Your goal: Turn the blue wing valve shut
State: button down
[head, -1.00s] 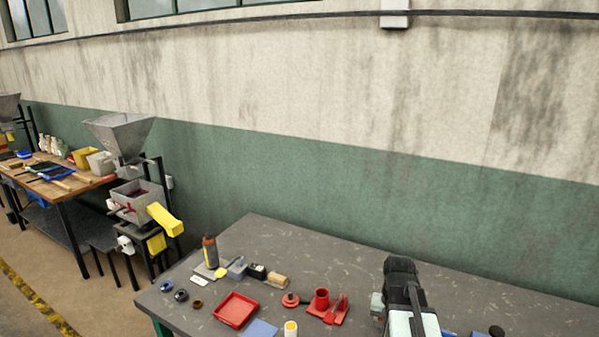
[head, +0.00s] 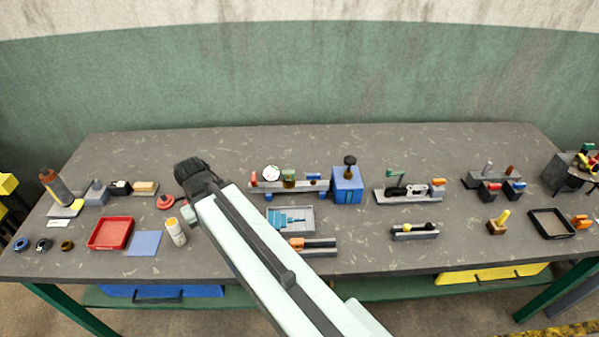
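A small blue piece (head: 313,177) sits on top of a grey pipe assembly (head: 270,187) near the middle of the bench. It looks like the blue wing valve, but it is too small to tell how its wings are turned. The assembly also carries a round white gauge (head: 271,173) and a brass-coloured part (head: 289,181). My gripper (head: 194,176) is the dark end of my arm, left of the assembly and apart from the blue piece. Its fingers cannot be made out.
A blue box (head: 347,185) with a dark knob stands right of the assembly. A grey tray (head: 303,211) lies in front of it. A red tray (head: 111,222) and white bottle (head: 175,232) are at left. The back strip of the bench (head: 300,138) is clear.

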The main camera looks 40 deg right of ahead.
aim_at(313, 177)
jog(key=k, duration=1.2)
jog(key=u, duration=0.55)
jog(key=i, duration=0.95)
jog(key=u, duration=0.35)
jog(key=i, duration=0.9)
jog(key=z, duration=0.45)
